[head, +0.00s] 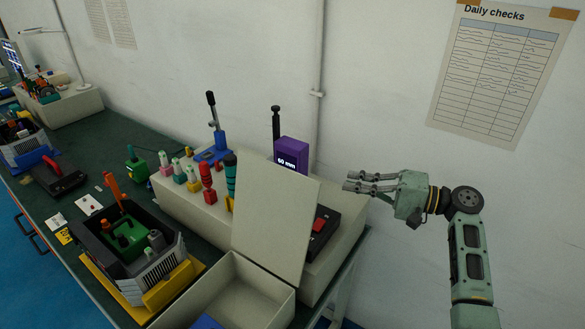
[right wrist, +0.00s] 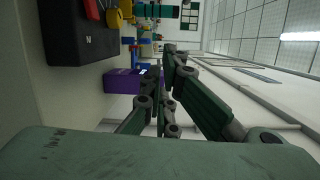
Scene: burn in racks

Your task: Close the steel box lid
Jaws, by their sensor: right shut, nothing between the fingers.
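The steel box (head: 278,305), pale grey-beige, stands at the bottom of the head view at the bench's near end. Its lid (head: 275,225) is open and stands up, leaning slightly, at the back of the box. A blue thing shows inside the box. My right gripper (head: 348,182) is up to the right of the lid, in front of the wall, apart from the lid and pointing left. Its fingers are shut and empty; they also show in the right wrist view (right wrist: 165,95). My left gripper is not in view.
Behind the lid, a beige riser (head: 340,255) bears a black device with a red switch (head: 322,232), a purple "60 mm" display (head: 291,153) and several coloured tools. Open air lies between gripper and lid.

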